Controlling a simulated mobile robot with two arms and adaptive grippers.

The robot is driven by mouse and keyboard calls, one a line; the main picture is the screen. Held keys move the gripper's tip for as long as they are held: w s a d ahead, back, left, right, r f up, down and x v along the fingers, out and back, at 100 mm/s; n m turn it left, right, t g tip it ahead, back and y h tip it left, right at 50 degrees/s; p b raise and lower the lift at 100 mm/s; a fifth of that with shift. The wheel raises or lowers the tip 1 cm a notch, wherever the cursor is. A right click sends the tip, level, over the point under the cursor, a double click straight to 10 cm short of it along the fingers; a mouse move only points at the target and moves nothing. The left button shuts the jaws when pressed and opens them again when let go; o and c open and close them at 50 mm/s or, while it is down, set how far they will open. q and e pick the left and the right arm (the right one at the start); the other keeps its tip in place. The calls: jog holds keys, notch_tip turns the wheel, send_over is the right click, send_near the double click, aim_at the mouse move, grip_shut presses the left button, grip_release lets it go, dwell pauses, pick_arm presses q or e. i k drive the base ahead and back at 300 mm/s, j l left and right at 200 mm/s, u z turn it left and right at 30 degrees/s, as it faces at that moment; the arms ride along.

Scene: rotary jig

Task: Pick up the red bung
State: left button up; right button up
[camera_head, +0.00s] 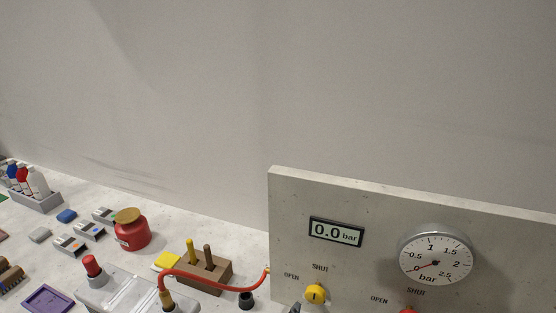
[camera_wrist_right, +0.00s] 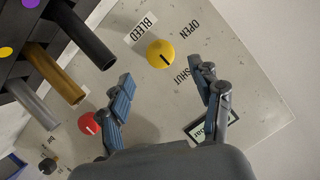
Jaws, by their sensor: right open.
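The red bung (camera_head: 92,266) stands upright on the grey jig block (camera_head: 122,292) at the lower left of the head view. An orange-red hose (camera_head: 215,284) runs from this block to the grey panel (camera_head: 290,200). My right gripper (camera_wrist_right: 165,82) shows in the right wrist view, fingers spread and nothing between them. It faces the panel, near the yellow knob (camera_wrist_right: 160,54). I cannot make out the bung in the right wrist view; the red round piece (camera_wrist_right: 88,123) there looks like a panel knob. My left gripper is in neither view.
A red jar (camera_head: 131,234) with a brown lid and a wooden block (camera_head: 208,271) with pegs stand behind the jig. A purple tray (camera_head: 47,300) lies to its left. Black, brass and steel cylinders (camera_wrist_right: 55,72) crowd the wrist view's left side.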

aim_at(92, 265)
jog(key=k+j, duration=0.15)
jog(key=k, duration=0.35)
jog(key=k+j, duration=0.15)
jog(key=k, duration=0.3)
